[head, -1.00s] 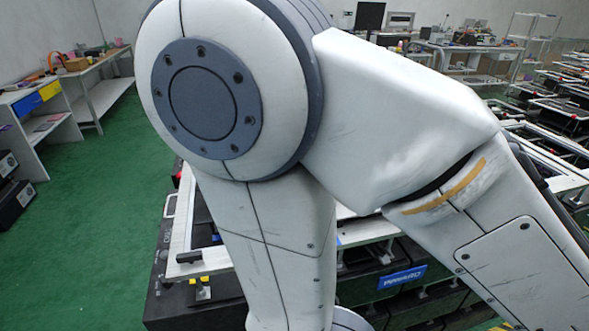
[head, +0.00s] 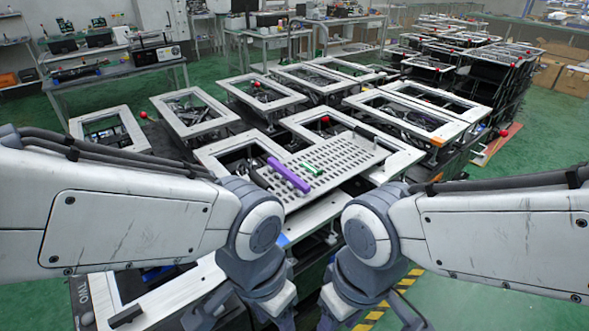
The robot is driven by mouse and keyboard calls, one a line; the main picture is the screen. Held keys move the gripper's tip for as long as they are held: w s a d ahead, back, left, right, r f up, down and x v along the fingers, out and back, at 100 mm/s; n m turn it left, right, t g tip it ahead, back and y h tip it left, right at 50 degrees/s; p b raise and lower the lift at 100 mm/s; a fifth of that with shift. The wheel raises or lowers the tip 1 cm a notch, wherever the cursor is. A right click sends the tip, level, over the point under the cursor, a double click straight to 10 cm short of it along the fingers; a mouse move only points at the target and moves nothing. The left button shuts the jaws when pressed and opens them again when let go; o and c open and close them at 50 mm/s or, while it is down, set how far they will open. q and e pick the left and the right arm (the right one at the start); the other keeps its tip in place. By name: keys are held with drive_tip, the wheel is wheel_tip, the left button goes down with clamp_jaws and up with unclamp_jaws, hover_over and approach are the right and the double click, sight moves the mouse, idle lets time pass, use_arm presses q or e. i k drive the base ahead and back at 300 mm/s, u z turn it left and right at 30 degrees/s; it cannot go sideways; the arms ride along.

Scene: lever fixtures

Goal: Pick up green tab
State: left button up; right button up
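A small green tab (head: 311,169) lies on a perforated metal plate (head: 345,160) near the middle of the head view. A purple bar (head: 289,175) lies just to its left on the same plate. My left gripper and my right gripper are at the bottom of the head view, where only the wrists show clearly. Both are nearer to me than the plate and apart from the green tab. Their fingertips are cut off by the bottom edge, so I cannot see whether they are open.
Several framed fixtures, such as this white frame (head: 262,92), surround the plate, some with red knobs. A bench with equipment (head: 115,70) stands at the back left.

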sight(307, 164)
drive_tip(key=z, duration=1.75)
drive_tip(key=i, duration=2.4)
drive_tip(key=u, duration=3.55)
